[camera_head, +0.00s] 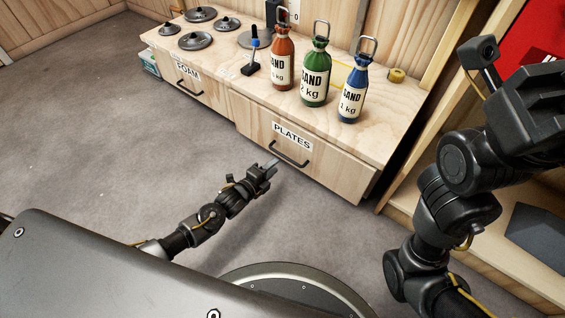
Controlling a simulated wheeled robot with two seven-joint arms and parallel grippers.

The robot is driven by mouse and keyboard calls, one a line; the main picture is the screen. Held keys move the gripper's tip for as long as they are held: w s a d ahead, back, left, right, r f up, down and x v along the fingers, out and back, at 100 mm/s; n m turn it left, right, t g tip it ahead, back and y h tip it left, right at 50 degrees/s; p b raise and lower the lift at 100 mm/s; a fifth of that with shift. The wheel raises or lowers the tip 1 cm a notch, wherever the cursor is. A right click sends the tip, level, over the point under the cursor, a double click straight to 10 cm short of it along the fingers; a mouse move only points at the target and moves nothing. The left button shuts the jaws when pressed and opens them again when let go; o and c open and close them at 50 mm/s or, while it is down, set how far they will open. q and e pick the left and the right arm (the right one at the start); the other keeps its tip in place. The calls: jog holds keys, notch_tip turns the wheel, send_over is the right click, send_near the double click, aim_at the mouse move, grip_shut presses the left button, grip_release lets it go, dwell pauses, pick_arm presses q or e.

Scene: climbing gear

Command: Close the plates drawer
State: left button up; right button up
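The plates drawer (325,169) is a pale wooden front with a white PLATES label and a dark bar handle (289,154), low in the wooden bench. Its front looks near the bench face; I cannot tell exactly how far it stands out. My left gripper (272,164) is just in front of the drawer, close to the left end of the handle. Its grey fingertips look close together, and whether they touch the handle or have a gap is too small to tell. My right arm is raised at the right, and its gripper (545,100) is only partly in view, fingertips not clear.
The foam drawer (205,92) is left of the plates drawer. On the bench top (330,112) stand red (282,62), green (315,75) and blue (353,92) sand bottles, with several grey discs farther left. The floor (100,130) at left is clear. A wooden shelf (480,245) is at right.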

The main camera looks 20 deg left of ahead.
pick_arm(q)
jog(key=b+x, duration=0.2)
jog(key=x, duration=0.4)
jog(key=shift+b, duration=0.4)
jog(key=shift+w, duration=0.15)
grip_shut()
